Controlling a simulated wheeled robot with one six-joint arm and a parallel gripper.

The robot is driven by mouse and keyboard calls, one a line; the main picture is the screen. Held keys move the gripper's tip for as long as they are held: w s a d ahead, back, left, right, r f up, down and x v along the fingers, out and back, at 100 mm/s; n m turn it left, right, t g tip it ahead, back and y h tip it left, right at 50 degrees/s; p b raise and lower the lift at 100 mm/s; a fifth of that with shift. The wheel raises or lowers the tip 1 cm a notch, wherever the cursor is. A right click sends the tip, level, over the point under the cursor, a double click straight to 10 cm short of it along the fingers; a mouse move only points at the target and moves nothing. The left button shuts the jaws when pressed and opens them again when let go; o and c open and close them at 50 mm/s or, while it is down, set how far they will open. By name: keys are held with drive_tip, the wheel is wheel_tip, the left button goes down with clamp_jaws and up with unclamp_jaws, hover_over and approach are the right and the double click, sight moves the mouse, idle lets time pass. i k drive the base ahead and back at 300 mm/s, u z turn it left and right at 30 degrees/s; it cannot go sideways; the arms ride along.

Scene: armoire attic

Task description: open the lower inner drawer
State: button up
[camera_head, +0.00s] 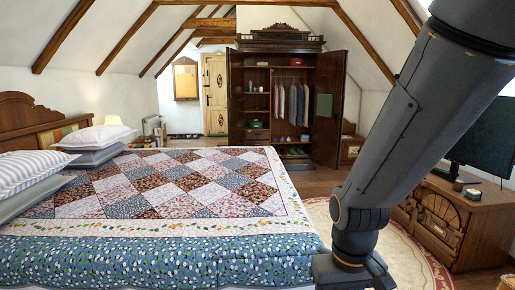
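A dark wood armoire (285,62) stands at the far end of the room with both doors swung open. Inside, on its left side, are shelves and small inner drawers (256,130) low down. They are too small at this distance to tell the upper from the lower one clearly; they look shut. My arm crosses the right of the view in the foreground. Its end reaches the bottom edge, and no gripper fingers show. The arm is far from the armoire.
A large bed (170,215) with a patchwork quilt fills the left and middle foreground. A wooden cabinet (485,225) with a dark monitor (488,135) stands at the right. A strip of floor with a round rug (415,270) lies between them.

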sight(256, 143)
drive_tip(key=z, duration=0.5)
drive_tip(key=k, duration=0.6)
drive_tip(key=z, duration=0.55)
drive_tip(key=i, duration=3.05)
drive_tip(key=u, duration=0.35)
drive_tip(key=i, duration=1.85)
drive_tip(key=u, duration=0.3)
drive_tip(key=i, duration=1.75)
drive_tip(key=u, duration=0.4)
drive_tip(key=i, duration=1.75)
drive_tip(key=u, duration=0.45)
drive_tip(key=i, duration=2.45)
drive_tip(key=u, duration=0.2)
